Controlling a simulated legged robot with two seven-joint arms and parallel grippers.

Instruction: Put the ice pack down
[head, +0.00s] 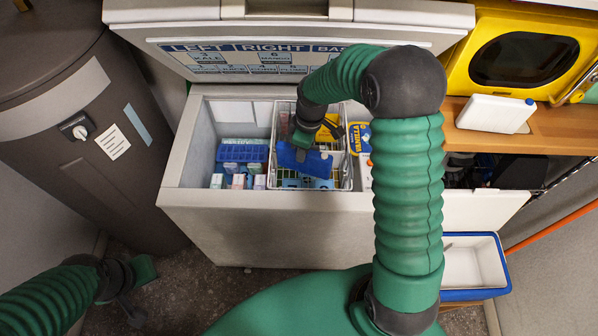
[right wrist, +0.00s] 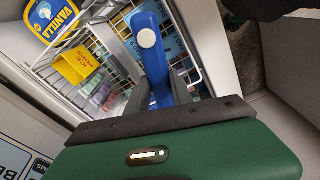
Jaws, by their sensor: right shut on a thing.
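A blue ice pack (head: 300,160) with a white cap is in my right gripper (head: 304,145). The gripper is inside the open chest freezer (head: 300,225), over the wire basket (head: 347,172).
A blue tray and small cartons (head: 242,158) fill the freezer's left part. A white pack with a blue cap (head: 493,113) lies on the wooden shelf. A blue-rimmed bin (head: 475,294) stands below right.

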